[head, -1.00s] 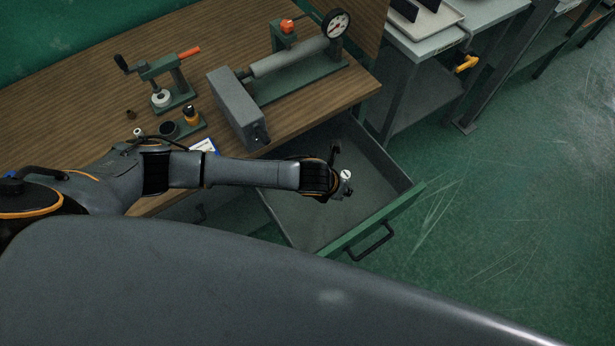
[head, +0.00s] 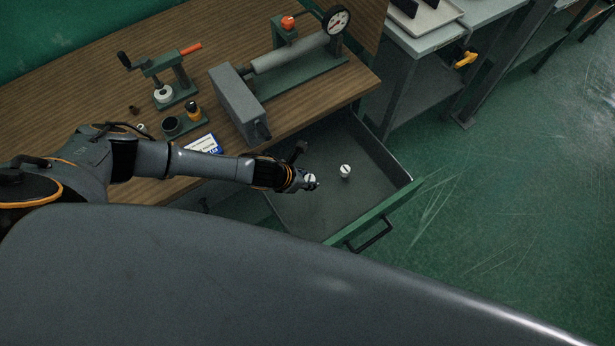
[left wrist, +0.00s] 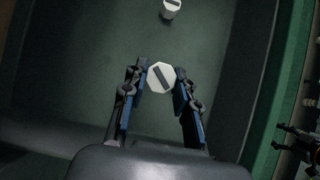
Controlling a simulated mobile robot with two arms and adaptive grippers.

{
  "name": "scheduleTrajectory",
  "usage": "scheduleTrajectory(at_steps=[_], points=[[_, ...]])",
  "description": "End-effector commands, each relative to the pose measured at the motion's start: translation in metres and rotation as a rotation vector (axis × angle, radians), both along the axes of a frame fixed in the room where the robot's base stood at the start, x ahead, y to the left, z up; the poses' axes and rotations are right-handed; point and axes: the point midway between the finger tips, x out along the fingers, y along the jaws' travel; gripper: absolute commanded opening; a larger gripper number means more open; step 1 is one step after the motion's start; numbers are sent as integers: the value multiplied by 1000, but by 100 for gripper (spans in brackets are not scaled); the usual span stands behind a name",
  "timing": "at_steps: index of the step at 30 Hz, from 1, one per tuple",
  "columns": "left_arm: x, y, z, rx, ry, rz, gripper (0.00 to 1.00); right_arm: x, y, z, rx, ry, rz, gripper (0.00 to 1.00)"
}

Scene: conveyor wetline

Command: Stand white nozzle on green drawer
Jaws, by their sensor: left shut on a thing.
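My left gripper (head: 309,180) is shut on a white nozzle (left wrist: 161,77), held over the open drawer. In the left wrist view the fingertips (left wrist: 160,84) are on either side of the nozzle, and its pale top with a dark slot faces the camera. A second white nozzle (head: 345,171) stands on the grey floor of the green drawer (head: 378,220), to the right of the gripper. It also shows at the top of the left wrist view (left wrist: 171,8). I cannot tell whether the held nozzle touches the drawer floor.
The wooden bench (head: 215,40) above the drawer carries a grey box (head: 237,104), a gauge (head: 337,19), a lever press (head: 170,80) and small cups. The drawer floor around the standing nozzle is clear. Dark parts at the left wrist view's right edge are unclear.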

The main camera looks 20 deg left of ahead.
Motion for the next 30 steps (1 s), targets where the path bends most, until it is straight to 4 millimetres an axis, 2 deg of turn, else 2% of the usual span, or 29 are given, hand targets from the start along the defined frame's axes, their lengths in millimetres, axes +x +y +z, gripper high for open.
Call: scheduleTrajectory(at_steps=[1, 15, 21, 30], points=[[0, 0, -12, 1, 1, 0, 0, 0, 0, -10, 0, 0, 0, 63], [0, 0, -67, 0, 0, -1, 0, 0, 0, -51, 0, 1, 0, 63], [1, -1, -81, 1, 0, 1, 0, -1, 0, -61, 0, 2, 0, 63], [0, -1, -85, -1, -1, 0, 0, -1, 0, -63, 0, 2, 0, 63]])
